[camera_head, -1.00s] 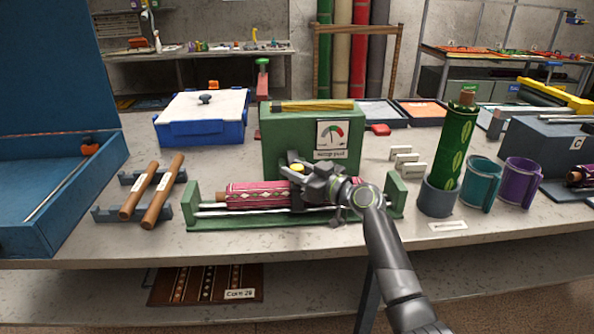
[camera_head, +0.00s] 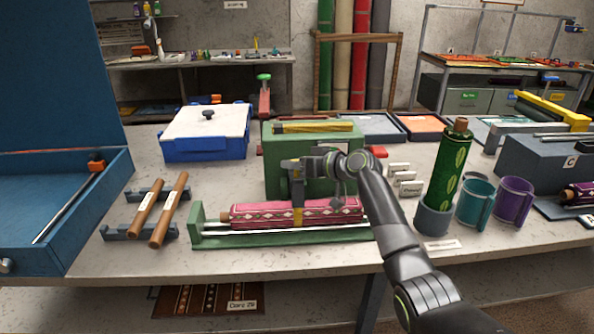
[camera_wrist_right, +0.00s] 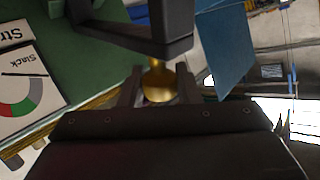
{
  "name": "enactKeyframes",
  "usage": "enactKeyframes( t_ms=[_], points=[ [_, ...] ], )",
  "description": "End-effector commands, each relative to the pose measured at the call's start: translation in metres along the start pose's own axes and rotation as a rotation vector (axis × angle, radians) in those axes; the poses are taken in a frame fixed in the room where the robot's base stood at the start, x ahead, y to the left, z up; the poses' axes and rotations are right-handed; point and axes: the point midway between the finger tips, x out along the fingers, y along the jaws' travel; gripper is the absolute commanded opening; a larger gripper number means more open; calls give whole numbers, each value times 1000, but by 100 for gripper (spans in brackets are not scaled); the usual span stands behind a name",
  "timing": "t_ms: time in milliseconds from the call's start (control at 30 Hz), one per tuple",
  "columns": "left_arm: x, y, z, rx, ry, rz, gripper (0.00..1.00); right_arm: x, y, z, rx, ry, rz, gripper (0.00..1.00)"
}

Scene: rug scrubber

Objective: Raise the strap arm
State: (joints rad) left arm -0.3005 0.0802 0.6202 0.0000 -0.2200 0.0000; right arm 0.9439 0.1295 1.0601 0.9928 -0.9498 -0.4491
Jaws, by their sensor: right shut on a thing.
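The green machine (camera_head: 340,185) stands mid-table with a pink patterned rolled rug (camera_head: 335,211) lying across its front cradle. A dark strap arm (camera_head: 298,190) with a yellow band (camera_head: 298,216) stands in front of the rug's middle. My right gripper (camera_head: 298,168) is above the rug, at the upper part of the strap arm. In the right wrist view, its fingers (camera_wrist_right: 158,88) are shut on a gold knob (camera_wrist_right: 158,82) beneath a dark bar. My left gripper is out of view.
Two wooden rollers (camera_head: 168,210) rest on a rack at left, beside the open blue box (camera_head: 60,245). A green roll (camera_head: 453,165) in a grey cup and teal (camera_head: 475,203) and purple mugs (camera_head: 514,201) stand at right. A blue box with a white lid (camera_head: 206,135) is behind.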

Motion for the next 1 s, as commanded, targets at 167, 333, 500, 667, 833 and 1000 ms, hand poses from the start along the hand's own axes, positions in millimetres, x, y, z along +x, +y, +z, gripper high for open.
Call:
enactKeyframes(
  t_ms=[167,333,500,667,833,1000],
  points=[
    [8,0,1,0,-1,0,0,8,8,-14,53,-53,1,0],
    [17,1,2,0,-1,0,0,12,12,-23,49,-49,1,0],
    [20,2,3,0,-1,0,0,14,15,-28,49,-47,1,0],
    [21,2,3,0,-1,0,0,14,15,-30,48,-47,2,0],
    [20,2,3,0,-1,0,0,14,15,-30,48,-46,2,0],
    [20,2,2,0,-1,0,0,14,15,-30,48,-46,2,39]
  ],
)
